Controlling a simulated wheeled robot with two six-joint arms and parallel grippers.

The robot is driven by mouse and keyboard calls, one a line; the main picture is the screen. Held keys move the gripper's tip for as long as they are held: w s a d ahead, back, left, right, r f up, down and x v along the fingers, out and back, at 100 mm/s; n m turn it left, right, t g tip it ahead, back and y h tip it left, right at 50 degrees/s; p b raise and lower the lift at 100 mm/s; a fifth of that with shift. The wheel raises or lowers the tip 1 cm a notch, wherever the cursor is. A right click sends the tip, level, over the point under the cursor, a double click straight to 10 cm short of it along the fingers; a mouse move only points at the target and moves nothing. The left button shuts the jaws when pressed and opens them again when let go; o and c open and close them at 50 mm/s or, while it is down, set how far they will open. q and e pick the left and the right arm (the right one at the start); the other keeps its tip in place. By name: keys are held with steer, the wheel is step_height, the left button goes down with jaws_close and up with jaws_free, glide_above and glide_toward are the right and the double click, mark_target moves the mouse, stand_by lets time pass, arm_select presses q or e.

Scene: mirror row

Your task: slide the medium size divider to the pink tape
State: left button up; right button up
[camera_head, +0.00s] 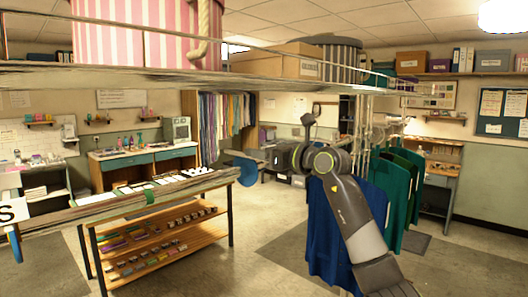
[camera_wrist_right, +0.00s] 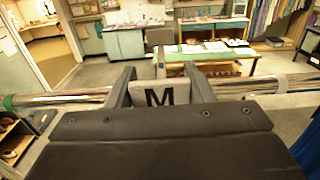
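In the right wrist view, a pale divider (camera_wrist_right: 160,95) marked with a black M stands across a chrome rail (camera_wrist_right: 60,97). My right gripper (camera_wrist_right: 160,88) has one finger against each side of this divider. In the head view my right gripper (camera_head: 283,157) reaches away at the middle, left of the hanging garments, and the M divider cannot be made out there. A white divider marked S (camera_head: 12,210) shows at the left edge. I cannot make out any pink tape. A green band (camera_wrist_right: 8,102) is on the rail's left part in the wrist view. My left gripper is not in view.
Blue (camera_head: 330,230) and green (camera_head: 390,190) garments hang beside my right arm. A shelf (camera_head: 200,80) with a pink-striped box (camera_head: 130,35) and a cardboard box (camera_head: 285,62) crosses the upper view. A slatted table (camera_head: 165,240) stands at left. Floor between is clear.

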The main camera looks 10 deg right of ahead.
steer(key=shift+o, duration=1.8)
steer(key=shift+w+d, duration=0.15)
steer(key=shift+d, duration=0.1)
steer(key=shift+s+d+f+b, duration=0.15)
steer(key=shift+s+d+b, duration=0.1)
steer(key=shift+s+b, duration=0.25)
steer(key=b+v, duration=0.7)
steer(key=v, duration=0.9)
steer(key=shift+d, duration=0.15)
steer(key=shift+s, duration=0.1)
